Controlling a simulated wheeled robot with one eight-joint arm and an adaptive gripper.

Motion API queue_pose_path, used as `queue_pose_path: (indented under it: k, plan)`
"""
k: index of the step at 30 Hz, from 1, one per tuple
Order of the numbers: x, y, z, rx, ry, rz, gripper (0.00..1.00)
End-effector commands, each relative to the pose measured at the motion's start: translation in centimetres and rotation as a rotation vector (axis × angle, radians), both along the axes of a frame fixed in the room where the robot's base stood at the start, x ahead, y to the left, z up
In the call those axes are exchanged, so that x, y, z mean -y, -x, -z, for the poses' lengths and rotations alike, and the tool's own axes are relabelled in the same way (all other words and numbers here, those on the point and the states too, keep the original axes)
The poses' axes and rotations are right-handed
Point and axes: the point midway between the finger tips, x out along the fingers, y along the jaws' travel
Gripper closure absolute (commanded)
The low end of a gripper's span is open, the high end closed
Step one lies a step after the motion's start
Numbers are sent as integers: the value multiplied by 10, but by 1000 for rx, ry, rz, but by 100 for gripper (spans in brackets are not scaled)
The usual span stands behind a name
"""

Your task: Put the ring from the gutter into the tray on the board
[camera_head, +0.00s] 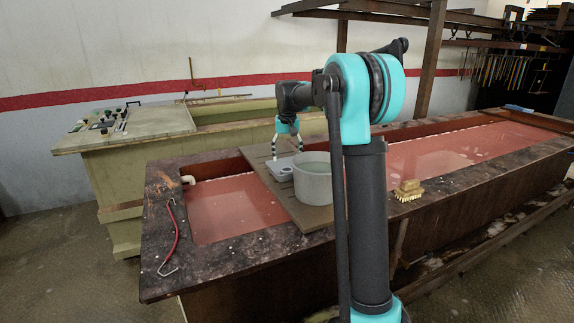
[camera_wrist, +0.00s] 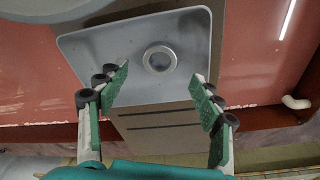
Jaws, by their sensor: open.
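In the wrist view a metal ring (camera_wrist: 160,58) lies flat in the shallow grey tray (camera_wrist: 85,48), away from its walls. The tray (camera_head: 276,165) rests on the brown board (camera_head: 308,216) in the head view, and the ring (camera_head: 285,170) shows small inside it. My gripper (camera_wrist: 160,78) is open and empty, with its green-padded fingers spread wide. The fingertips are on either side of the ring's near side in the picture, apart from it. In the head view my gripper (camera_head: 287,153) hangs at the tray's far side. I cannot make out the gutter for certain.
A round grey pot (camera_head: 313,184) stands on the board close beside the tray. The board spans a long tank (camera_head: 240,240) of reddish liquid. A brush (camera_head: 407,190) and a red-handled hook (camera_head: 174,240) lie on the rim. A pale pipe (camera_head: 188,180) is at the tank's left corner.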

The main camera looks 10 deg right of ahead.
Motion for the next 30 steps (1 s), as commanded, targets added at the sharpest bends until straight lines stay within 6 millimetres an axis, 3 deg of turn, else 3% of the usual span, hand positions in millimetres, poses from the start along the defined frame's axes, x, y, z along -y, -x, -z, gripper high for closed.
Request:
queue_pose_path:
  k: [6, 12, 30]
  plan:
    - [-1, 7, -42, 0, 0, 0, 34]
    - [-1, 10, -63, 0, 0, 0, 34]
    - [-1, 10, -67, 0, 0, 0, 34]
